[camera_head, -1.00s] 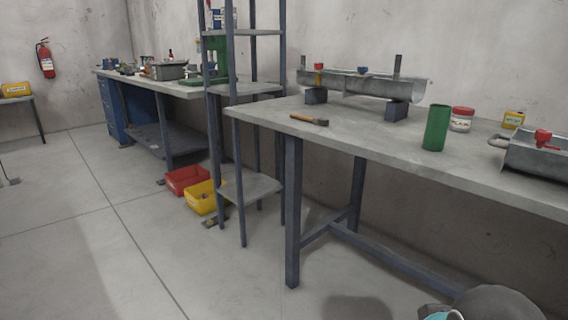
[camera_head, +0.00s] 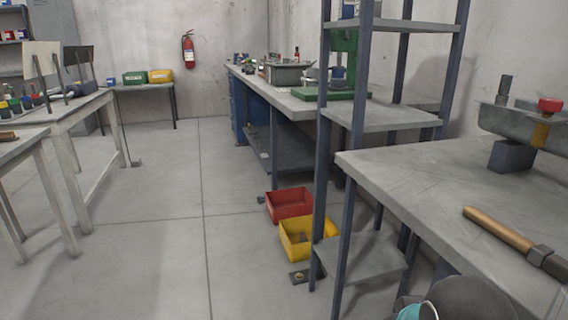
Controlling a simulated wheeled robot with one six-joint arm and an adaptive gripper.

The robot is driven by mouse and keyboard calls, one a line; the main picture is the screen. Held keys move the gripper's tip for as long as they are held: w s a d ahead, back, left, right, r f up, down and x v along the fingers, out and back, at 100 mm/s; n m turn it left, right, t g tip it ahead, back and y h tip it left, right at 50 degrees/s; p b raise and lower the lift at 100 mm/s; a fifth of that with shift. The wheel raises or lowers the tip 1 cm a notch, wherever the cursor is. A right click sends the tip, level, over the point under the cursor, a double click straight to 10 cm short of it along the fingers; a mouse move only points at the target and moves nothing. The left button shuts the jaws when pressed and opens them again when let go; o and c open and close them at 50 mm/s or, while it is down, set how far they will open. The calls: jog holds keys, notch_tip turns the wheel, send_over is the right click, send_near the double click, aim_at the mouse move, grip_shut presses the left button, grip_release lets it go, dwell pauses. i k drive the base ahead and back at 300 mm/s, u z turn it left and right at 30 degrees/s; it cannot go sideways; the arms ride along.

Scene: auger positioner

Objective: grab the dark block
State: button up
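A dark blue-grey block (camera_head: 511,157) sits on the grey workbench (camera_head: 420,178) at the right of the view. It stands under the near end of a grey metal trough (camera_head: 525,122), which seems to rest on it. A red-capped clamp (camera_head: 548,106) is at the trough by the block. My gripper is not in view. A rounded grey part with a teal ring, likely my own arm, shows at the bottom edge, below the bench corner and well apart from the block.
A wooden-handled hammer (camera_head: 505,233) lies on the bench in front of the block. A metal shelf rack (camera_head: 326,170) stands at the bench's left end. Red (camera_head: 289,204) and yellow (camera_head: 303,240) bins sit on the floor. Open floor lies left of them, before more tables.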

aim_at(304, 236)
jog(key=u, duration=0.05)
jog(key=i, duration=0.15)
jog(key=u, duration=0.45)
jog(key=k, duration=0.45)
jog(key=u, duration=1)
jog(key=i, duration=1.75)
jog(key=z, duration=1.35)
jog(key=i, duration=0.7)
jog(key=z, duration=0.75)
